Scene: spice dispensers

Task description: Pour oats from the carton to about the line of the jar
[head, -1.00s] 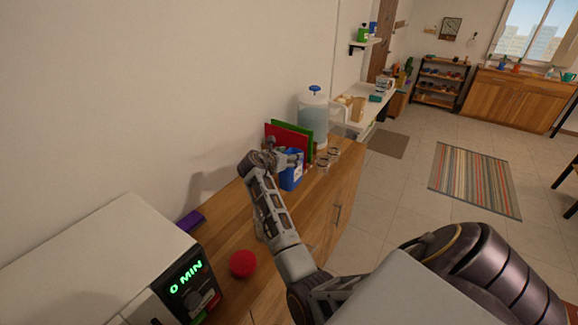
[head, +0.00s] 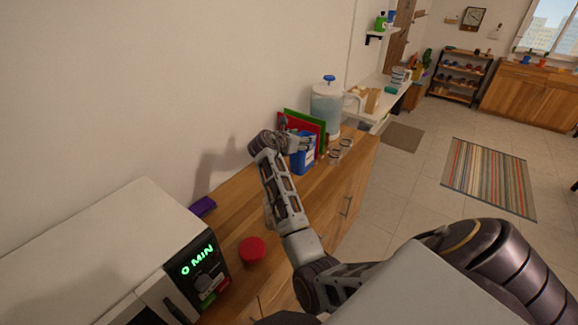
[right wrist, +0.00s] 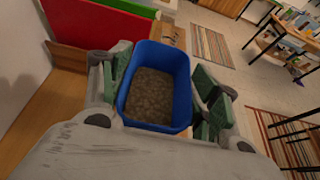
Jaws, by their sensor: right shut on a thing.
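The blue carton (head: 303,160) stands upright at the back of the wooden counter, and its open top shows brown oats inside in the right wrist view (right wrist: 152,95). My right gripper (head: 298,142) is shut on the carton, with a finger on each side of it in the right wrist view. Small clear glass vessels (head: 346,143) stand just right of the carton; I cannot tell whether one is the jar, and no fill line can be made out. Another clear shape is partly hidden behind my right forearm. My left gripper is not in view.
Red and green boards (head: 315,122) and a large water dispenser (head: 327,103) stand behind the carton. A microwave (head: 120,250) is at the near left. A red round object (head: 252,250) and a purple item (head: 203,207) lie on the counter (head: 240,198).

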